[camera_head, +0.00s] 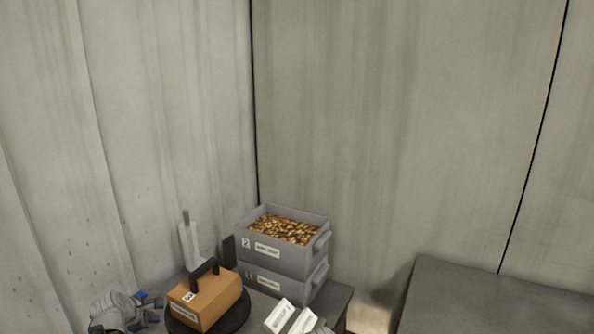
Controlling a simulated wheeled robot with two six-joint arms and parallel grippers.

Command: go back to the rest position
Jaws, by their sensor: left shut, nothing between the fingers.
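My left gripper (149,308) is at the lower left, with its grey arm and a small blue part beside it. It is shut and empty, just left of an orange-brown box (213,299) with a black handle. I cannot tell from this view whether it touches the box.
The box sits on a dark round turntable (238,317). Two stacked grey bins stand behind it; the upper bin (285,262) holds brown-gold pieces, the lower bin (270,284) is below. A pale upright object (190,246) stands behind the box. A dark surface (480,300) is right.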

